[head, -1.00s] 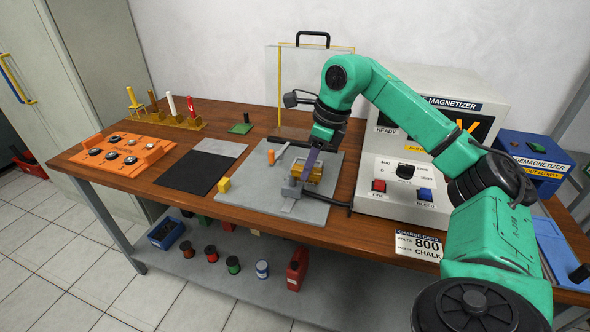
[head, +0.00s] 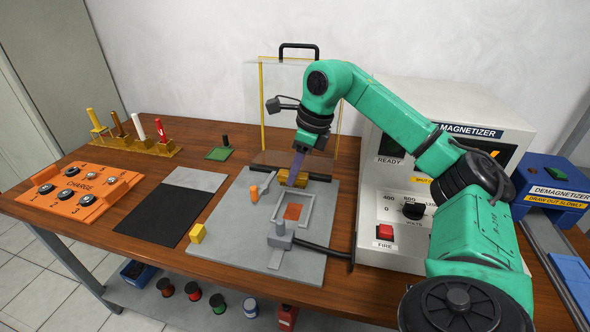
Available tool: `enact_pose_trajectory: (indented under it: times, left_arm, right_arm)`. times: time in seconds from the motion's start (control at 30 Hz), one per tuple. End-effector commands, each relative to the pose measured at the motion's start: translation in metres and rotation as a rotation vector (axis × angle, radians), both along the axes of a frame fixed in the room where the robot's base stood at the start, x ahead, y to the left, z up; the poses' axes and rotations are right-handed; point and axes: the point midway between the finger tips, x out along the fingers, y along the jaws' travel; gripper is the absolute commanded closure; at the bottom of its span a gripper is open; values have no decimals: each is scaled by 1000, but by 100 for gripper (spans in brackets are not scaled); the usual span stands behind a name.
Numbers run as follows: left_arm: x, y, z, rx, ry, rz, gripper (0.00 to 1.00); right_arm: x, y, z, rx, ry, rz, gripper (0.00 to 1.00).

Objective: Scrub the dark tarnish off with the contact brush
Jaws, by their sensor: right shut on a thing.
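My right gripper (head: 296,172) points down over the back of the grey work plate (head: 235,225). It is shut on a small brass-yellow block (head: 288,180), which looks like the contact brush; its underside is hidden. In front of it, a pale square frame (head: 307,212) lies on the plate around an orange-copper patch (head: 292,212). No dark tarnish stands out on this patch at this size. A grey clamp block (head: 280,236) sits at the frame's front edge. The left gripper is out of view.
A clear screen (head: 283,105) stands behind the plate, and the magnetizer (head: 390,205) on its right. A black mat (head: 165,217), an orange charge tray (head: 80,190) and a tool rack (head: 155,147) lie left.

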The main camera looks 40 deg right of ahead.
Motion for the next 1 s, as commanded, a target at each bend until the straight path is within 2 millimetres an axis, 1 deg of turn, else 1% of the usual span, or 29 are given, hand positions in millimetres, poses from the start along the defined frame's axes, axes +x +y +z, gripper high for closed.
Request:
enact_pose_trajectory:
  times: [0.03,0.13,0.2,0.4,0.53,0.87,1.0]
  left_arm:
    - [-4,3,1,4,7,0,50]
    - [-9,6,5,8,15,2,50]
    - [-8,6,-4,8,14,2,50]
    - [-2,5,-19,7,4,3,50]
    - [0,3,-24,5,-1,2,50]
    - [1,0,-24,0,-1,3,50]
    - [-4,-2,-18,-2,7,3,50]
  right_arm:
    - [0,0,0,0,0,-1,100]
    - [0,0,1,1,1,-1,100]
    - [0,0,-9,1,1,-1,100]
    - [0,-1,-31,0,0,-1,100]
    - [0,-1,-40,0,0,-1,100]
    - [0,0,-40,1,-1,-2,100]
    - [-1,-3,-36,4,2,-33,100]
